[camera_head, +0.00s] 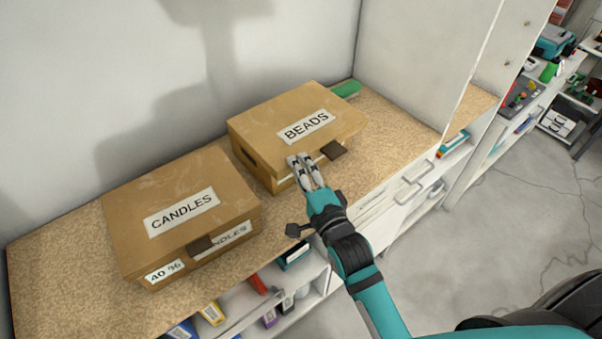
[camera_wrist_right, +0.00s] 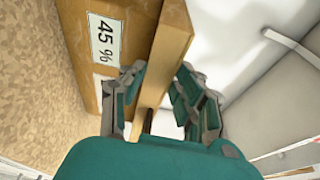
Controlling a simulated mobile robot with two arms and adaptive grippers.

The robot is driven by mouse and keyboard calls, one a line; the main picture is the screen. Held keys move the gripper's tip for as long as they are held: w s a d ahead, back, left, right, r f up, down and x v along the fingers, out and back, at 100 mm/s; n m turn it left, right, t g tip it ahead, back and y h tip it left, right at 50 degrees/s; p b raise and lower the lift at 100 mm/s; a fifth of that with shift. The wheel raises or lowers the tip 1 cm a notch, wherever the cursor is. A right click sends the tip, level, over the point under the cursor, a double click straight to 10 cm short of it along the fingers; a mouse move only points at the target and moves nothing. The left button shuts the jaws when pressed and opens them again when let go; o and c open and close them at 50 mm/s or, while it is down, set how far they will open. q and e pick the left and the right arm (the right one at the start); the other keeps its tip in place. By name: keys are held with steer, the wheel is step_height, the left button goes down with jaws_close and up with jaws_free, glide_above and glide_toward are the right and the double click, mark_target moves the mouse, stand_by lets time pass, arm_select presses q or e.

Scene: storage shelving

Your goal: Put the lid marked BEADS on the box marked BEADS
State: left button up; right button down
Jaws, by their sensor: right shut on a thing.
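The lid marked BEADS (camera_head: 310,112) lies over the cardboard box marked BEADS (camera_head: 282,185) on the speckled shelf top, with its label facing up. It covers the box opening; I cannot tell whether it is fully seated. My right gripper (camera_head: 303,168) is at the lid's front edge, left of its dark brown tab (camera_head: 334,150). In the right wrist view my right gripper (camera_wrist_right: 160,95) has its fingers on both sides of the lid's edge (camera_wrist_right: 172,45). The box wall with a "45 %" label (camera_wrist_right: 103,40) is beside it. My left gripper is not in view.
A closed box marked CANDLES (camera_head: 180,225) stands to the left, with a narrow gap between. A green object (camera_head: 345,90) lies behind the BEADS box. A white panel (camera_head: 425,50) bounds the right side. Bare shelf top (camera_head: 395,125) shows right of the box.

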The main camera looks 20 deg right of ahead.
steer(key=shift+f, duration=1.2)
steer(key=c, duration=1)
jaws_free()
steer(key=shift+o, duration=0.2)
steer(key=shift+d, duration=0.1)
steer(key=s+d+b, duration=0.1)
steer(key=s+b, duration=0.1)
steer(key=s, duration=1)
steer(key=shift+d+b, duration=0.15)
steer(key=shift+b, duration=0.2)
